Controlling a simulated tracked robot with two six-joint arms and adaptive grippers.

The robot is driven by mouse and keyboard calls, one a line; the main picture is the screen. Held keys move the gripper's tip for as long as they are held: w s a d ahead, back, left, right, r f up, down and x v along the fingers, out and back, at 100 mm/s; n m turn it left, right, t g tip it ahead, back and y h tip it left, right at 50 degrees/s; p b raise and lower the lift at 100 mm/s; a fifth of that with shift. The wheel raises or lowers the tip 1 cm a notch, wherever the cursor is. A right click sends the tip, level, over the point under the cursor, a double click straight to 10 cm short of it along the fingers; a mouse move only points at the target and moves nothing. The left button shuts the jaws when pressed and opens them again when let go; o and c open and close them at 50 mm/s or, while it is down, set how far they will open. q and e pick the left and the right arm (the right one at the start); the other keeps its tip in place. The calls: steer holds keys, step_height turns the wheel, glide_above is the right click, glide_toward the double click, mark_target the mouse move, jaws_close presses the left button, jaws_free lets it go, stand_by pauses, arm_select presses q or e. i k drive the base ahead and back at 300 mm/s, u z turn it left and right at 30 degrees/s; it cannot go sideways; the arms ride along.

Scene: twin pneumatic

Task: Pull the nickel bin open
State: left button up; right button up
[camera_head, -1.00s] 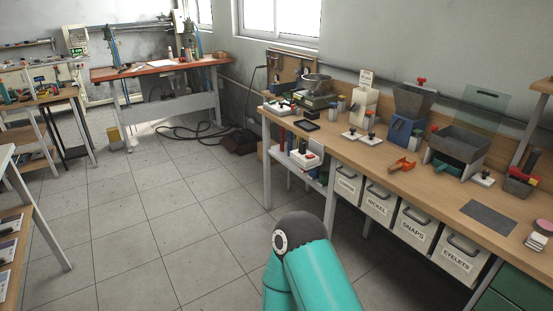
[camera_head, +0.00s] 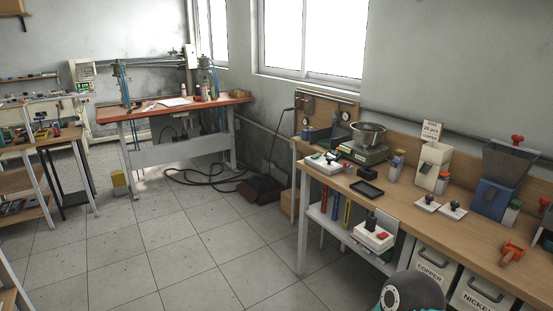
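The nickel bin (camera_head: 478,291) is a white bin labelled NICKEL with a dark handle, hung under the right-hand workbench at the lower right. Its lower part is cut off by the picture edge. It looks shut, level with the copper bin (camera_head: 432,272) to its left. A dark rounded joint of my arm (camera_head: 414,291) shows at the bottom edge, in front of the copper bin. Neither of my grippers is in view.
The workbench (camera_head: 380,203) holds a scale with a metal bowl (camera_head: 368,135), a black tray (camera_head: 367,188) and a blue hopper machine (camera_head: 491,199). A shelf below holds a white and red box (camera_head: 373,237). The tiled floor (camera_head: 170,260) is open to the left.

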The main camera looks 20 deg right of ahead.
mark_target(472, 292)
steer(key=z, duration=0.5)
steer(key=i, duration=1)
steer(key=z, duration=0.8)
steer(key=k, duration=0.65)
steer(key=z, duration=0.2)
steer(key=i, duration=0.7)
steer(key=u, duration=0.1)
